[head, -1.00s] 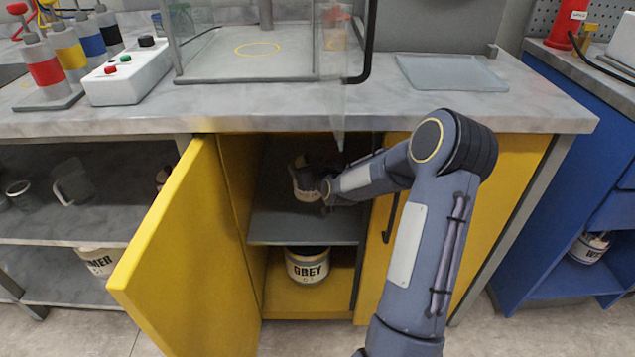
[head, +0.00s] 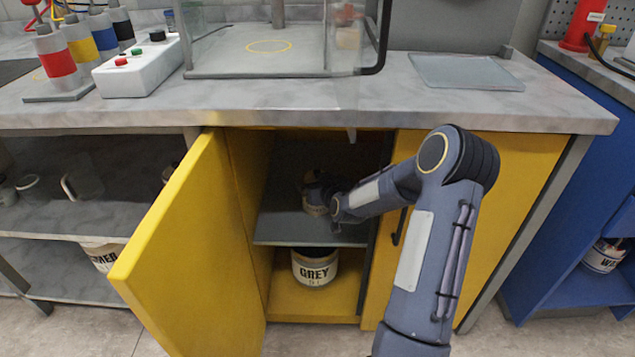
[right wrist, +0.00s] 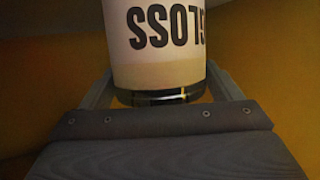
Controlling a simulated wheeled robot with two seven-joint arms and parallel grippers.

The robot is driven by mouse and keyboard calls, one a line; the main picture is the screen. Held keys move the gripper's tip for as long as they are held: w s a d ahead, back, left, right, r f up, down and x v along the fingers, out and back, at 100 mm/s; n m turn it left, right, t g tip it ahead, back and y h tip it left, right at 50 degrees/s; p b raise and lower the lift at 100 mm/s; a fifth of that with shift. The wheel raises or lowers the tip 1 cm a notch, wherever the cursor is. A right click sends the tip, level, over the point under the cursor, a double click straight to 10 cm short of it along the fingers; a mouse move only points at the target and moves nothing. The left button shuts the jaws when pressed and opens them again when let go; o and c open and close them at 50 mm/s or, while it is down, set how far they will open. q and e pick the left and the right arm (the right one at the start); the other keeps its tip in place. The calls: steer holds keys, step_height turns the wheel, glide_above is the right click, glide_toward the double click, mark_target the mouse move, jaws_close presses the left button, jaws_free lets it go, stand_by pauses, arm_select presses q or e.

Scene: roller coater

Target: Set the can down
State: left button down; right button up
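A white can marked GLOSS (right wrist: 155,40) fills the top middle of the right wrist view, its lettering upside down there. In the head view the can (head: 315,209) is small and partly covered by my gripper, over the grey shelf (head: 290,228) inside the open yellow cabinet. My right gripper (head: 320,193) reaches in from the right, and its fingers lie on both sides of the can, shut on it. I cannot tell whether the can's base touches the shelf. My left gripper is not in view.
A can marked GREY (head: 314,268) stands on the cabinet floor below the shelf. The yellow door (head: 195,250) stands open on the left. The grey worktop (head: 300,114) lies above the opening. The shelf around the held can looks clear.

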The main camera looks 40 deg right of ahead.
steer(key=shift+o, duration=0.6)
steer(key=shift+r+p, duration=0.3)
steer(key=shift+p, duration=0.05)
steer(key=p+v, duration=0.2)
steer(key=v, duration=0.9)
steer(key=s+a+r+g+y, duration=0.2)
steer(key=s+a+r, duration=0.25)
steer(key=a, duration=0.35)
steer(key=s+a+r+n+g+y, duration=0.1)
steer(key=s+a+r+g+y, duration=0.1)
steer(key=s+a, duration=0.6)
steer(key=s+a+r+g+y, duration=0.1)
steer(key=s+a+g+y, duration=0.2)
steer(key=s+a, duration=0.5)
steer(key=s, duration=0.3)
steer(key=shift+s+a+r+n+g+y, duration=0.25)
steer(key=shift+a+r+n+g+y, duration=0.1)
steer(key=shift+r+n+g+y, duration=0.05)
